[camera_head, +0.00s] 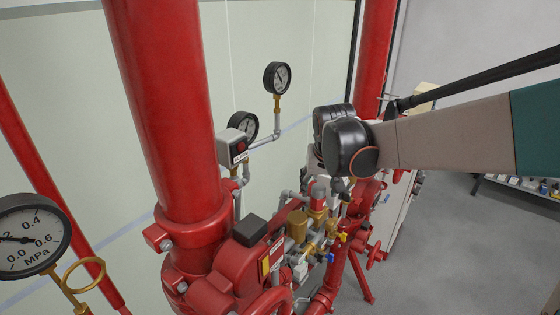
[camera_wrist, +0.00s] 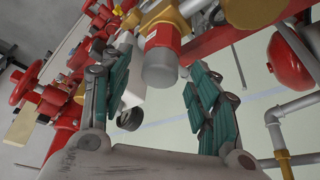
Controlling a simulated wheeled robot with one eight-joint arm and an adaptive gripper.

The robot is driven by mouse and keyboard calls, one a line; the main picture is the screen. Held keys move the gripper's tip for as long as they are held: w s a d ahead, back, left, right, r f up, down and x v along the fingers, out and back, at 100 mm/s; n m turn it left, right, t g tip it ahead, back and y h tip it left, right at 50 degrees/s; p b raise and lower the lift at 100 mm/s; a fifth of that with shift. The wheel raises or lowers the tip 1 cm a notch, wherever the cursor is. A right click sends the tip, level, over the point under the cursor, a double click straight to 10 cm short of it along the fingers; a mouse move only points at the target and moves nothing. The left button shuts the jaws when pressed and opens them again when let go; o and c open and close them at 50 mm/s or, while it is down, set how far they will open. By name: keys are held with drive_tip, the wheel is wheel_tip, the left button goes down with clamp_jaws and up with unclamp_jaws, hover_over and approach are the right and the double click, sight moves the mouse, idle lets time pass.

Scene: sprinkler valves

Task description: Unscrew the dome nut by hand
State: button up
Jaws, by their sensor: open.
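In the wrist view, a grey, round-ended cap (camera_wrist: 160,70), which looks like the dome nut, sits on the end of a red collar with a white label. My gripper (camera_wrist: 161,88) is open, with one green-padded finger to each side of the cap. The cap's end lies between the fingers near their tips, and I cannot tell whether either finger touches it. In the head view my gripper (camera_head: 318,186) is small and partly hidden by my black wrist, above the brass and red valve fittings. I cannot make out the cap there.
A thick red pipe (camera_head: 165,110) rises at left. Pressure gauges (camera_head: 277,78) stand behind on thin pipes, and a large gauge (camera_head: 30,236) is at the left edge. Brass fittings (camera_head: 298,226) crowd below my wrist. Grey pipework (camera_wrist: 275,135) lies right of the fingers in the wrist view.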

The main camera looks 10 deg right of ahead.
drive_tip(key=shift+w+f, duration=0.1)
drive_tip(key=shift+f, duration=0.25)
drive_tip(key=shift+c, duration=0.2)
